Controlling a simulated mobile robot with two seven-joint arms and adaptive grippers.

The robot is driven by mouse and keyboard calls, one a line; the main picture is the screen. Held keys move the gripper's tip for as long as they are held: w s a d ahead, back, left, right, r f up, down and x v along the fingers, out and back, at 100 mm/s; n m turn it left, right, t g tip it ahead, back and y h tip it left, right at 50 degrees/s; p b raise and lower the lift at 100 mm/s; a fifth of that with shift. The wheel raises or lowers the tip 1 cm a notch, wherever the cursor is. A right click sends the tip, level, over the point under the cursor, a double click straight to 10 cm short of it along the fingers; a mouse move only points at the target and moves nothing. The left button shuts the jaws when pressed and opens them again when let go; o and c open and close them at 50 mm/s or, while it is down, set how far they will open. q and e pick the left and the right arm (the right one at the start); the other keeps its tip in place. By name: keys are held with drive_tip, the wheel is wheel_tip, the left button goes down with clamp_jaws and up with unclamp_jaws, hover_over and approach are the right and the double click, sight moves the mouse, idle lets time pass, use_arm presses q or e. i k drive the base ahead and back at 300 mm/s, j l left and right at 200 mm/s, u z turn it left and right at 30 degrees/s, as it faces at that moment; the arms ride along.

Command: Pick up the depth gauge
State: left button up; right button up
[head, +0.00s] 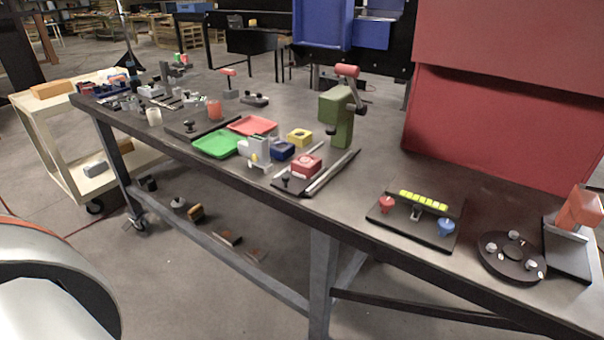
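I cannot tell for certain which of the small items on the long dark workbench (365,185) is the depth gauge. Several small grey and black tools (165,97) lie crowded at its far left end, too small to make out. A grey block with a red-topped handle (230,90) and a low grey piece with black knobs (255,99) stand near the back edge. A pale grey upright piece (258,150) stands mid-bench by the green tray. Neither of my grippers is in view.
A green tray (217,143), a red tray (253,125) and a green press (337,115) occupy mid-bench. A yellow-segmented fixture (423,200) and black disc (511,256) are at right. A red panel (490,125) rises behind. A cream cart (60,150) stands left. Floor in front is open.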

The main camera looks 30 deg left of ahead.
sight(258, 145)
drive_tip(key=u, duration=1.25)
